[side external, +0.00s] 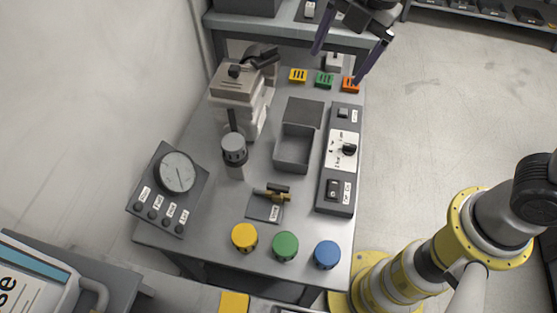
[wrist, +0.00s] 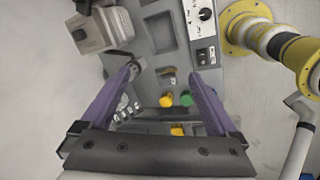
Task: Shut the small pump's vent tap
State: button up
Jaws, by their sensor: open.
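A small brass tap (side external: 272,195) with a dark handle (side external: 279,187) sits on a grey labelled plate (side external: 262,211) near the front middle of the bench. The handle seems to lie roughly along the brass body; its label is too small to read surely. The tap also shows, small, in the wrist view (wrist: 168,80), between the fingertips in the picture but well beyond them. A beige and grey pump unit (side external: 238,95) stands at the back left of the bench. My gripper (side external: 338,67) has two purple fingers spread wide, empty, above the back right of the bench; it also shows in the wrist view (wrist: 160,70).
A grey open bin (side external: 293,150) and a switch panel (side external: 342,150) stand behind and right of the tap. Yellow (side external: 244,237), green (side external: 285,246) and blue (side external: 327,254) knobs line the front edge.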

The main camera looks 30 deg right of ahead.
jog(key=a+f+n+g, duration=0.2)
jog(key=a+f+n, duration=0.1)
jog(key=a+f, duration=0.6)
jog(key=n+h, duration=0.1)
send_near(278, 187)
jog(key=shift+g, duration=0.4)
jog(key=f, duration=0.8)
jog(key=shift+w+f, duration=0.15)
jog(key=shift+w, duration=0.2)
jog(key=c, duration=1.4)
